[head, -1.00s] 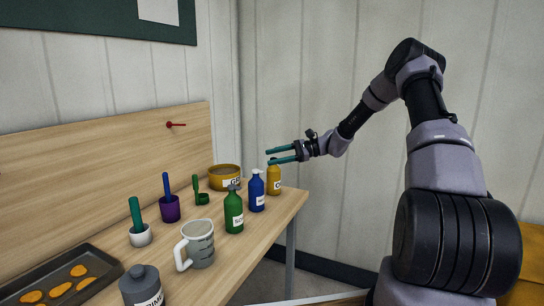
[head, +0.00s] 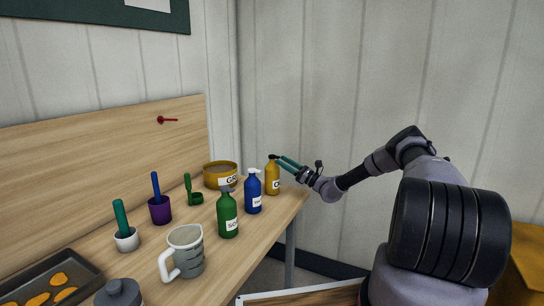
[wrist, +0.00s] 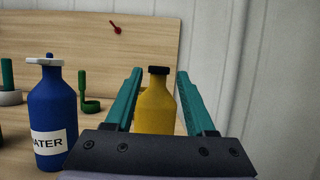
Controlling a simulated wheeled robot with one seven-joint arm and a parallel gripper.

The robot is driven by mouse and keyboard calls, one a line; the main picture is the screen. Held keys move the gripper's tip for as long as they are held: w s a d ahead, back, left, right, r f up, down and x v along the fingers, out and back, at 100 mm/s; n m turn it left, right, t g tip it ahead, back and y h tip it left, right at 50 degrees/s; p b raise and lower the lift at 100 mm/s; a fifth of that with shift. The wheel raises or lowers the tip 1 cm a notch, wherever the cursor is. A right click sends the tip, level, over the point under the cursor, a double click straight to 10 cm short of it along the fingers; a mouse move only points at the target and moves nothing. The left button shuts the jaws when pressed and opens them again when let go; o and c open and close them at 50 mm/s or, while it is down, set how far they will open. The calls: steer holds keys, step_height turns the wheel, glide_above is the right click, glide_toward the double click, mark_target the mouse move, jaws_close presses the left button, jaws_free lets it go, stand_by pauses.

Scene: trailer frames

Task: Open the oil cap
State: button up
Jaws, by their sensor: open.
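The oil bottle (head: 272,180) is yellow with a dark cap (head: 273,157) and stands at the table's far right corner. In the wrist view the yellow bottle (wrist: 155,105) is upright, and its black cap (wrist: 159,70) shows between my fingers. My gripper (head: 282,160) has two teal fingers and is at the height of the bottle's top, coming from the right. In the wrist view my gripper (wrist: 160,72) is open, with one finger on each side of the bottle's neck. I cannot tell whether a finger touches the bottle.
A blue water bottle (head: 253,194) stands close to the left of the oil bottle, with a green bottle (head: 227,215) nearer. A yellow tin (head: 220,168), a measuring jug (head: 185,250) and several small pots stand further left. The wall is behind.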

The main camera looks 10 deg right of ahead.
mark_target(275, 157)
steer(key=shift+x, duration=3.2)
steer(key=shift+c, duration=0.3)
jaws_close()
